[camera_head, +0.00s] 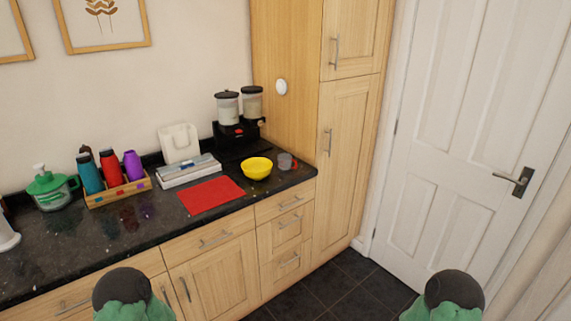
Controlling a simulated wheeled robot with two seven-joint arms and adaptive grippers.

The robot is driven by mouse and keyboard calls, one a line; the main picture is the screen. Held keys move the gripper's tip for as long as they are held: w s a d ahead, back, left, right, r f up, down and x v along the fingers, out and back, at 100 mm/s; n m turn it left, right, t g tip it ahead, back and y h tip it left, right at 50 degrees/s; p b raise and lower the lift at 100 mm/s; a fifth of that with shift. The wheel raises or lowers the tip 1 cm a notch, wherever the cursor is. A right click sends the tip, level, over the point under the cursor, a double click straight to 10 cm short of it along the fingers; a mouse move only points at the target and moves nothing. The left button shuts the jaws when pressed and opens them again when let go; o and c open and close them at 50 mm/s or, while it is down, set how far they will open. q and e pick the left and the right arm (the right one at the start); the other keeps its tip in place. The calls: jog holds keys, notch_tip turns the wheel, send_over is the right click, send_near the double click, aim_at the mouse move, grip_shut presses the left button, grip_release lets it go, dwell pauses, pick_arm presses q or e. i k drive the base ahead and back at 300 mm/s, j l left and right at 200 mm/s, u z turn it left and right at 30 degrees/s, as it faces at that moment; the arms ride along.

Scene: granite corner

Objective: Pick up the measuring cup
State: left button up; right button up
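A small grey, see-through cup with a reddish handle, which looks like the measuring cup (285,161), stands on the dark granite counter (150,221) near its right end. It is just right of a yellow bowl (256,168). Green and dark parts of my two arms show at the bottom edge, one left of centre and one at the right. Both are well in front of the counter and far from the cup. Neither gripper's fingers are in view.
A red mat (210,194) lies left of the bowl. Behind stands a black double dispenser (238,132). Further left are a white box (188,170), a wooden bottle rack (118,190) and a green-lidded pot (52,188). A tall wooden cabinet (345,150) borders the counter's right end.

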aim_at(288, 163)
jog(key=i+l+u, duration=0.1)
jog(key=u, duration=0.3)
jog(key=i+l+u, duration=0.15)
jog(key=u, duration=0.25)
jog(key=i+l+u, duration=0.2)
jog(key=u, duration=0.15)
